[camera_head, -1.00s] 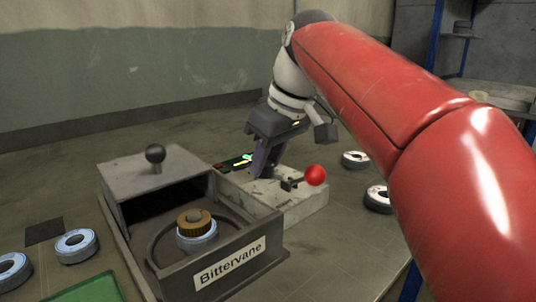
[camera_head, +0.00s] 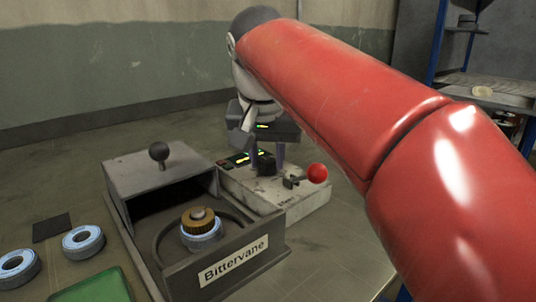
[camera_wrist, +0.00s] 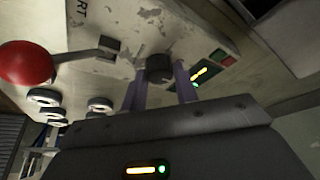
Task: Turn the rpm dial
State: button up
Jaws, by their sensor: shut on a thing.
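The rpm dial is a small dark round knob (camera_wrist: 158,68) on top of the worn white control box (camera_head: 315,205). In the wrist view it sits between the two purple fingers of my gripper (camera_wrist: 161,82). My gripper also shows in the head view (camera_head: 266,158), pointing down over the box. It is shut on the dial. A lit display (camera_wrist: 200,75) with a yellow-green bar sits beside the dial, next to a green and a red button. The dial's markings, if any, cannot be read.
A lever with a red ball knob (camera_head: 317,173) stands on the box, right of my gripper. The grey Bittervane machine (camera_head: 235,262), with an open hood and black ball handle (camera_head: 158,152), adjoins the box. Flap discs (camera_head: 83,242) and a green mat (camera_head: 95,288) lie at left.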

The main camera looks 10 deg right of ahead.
jog(key=m+h, duration=0.1)
jog(key=m, duration=0.2)
jog(key=shift+a+m+g, duration=0.15)
jog(key=shift+m+g, duration=0.15)
jog(key=shift+m, duration=0.1)
jog(key=m+g+h, duration=0.1)
jog(key=m, duration=0.2)
jog(key=shift+w+a, duration=0.1)
jog(key=shift+w, duration=0.05)
jog(key=m+g+h, duration=0.1)
jog(key=m, duration=0.3)
jog(key=shift+w+m+g, duration=0.1)
jog(key=shift+m+g, duration=0.6)
jog(key=shift+m, duration=1)
jog(key=o, duration=1)
jog(key=shift+h, duration=0.3)
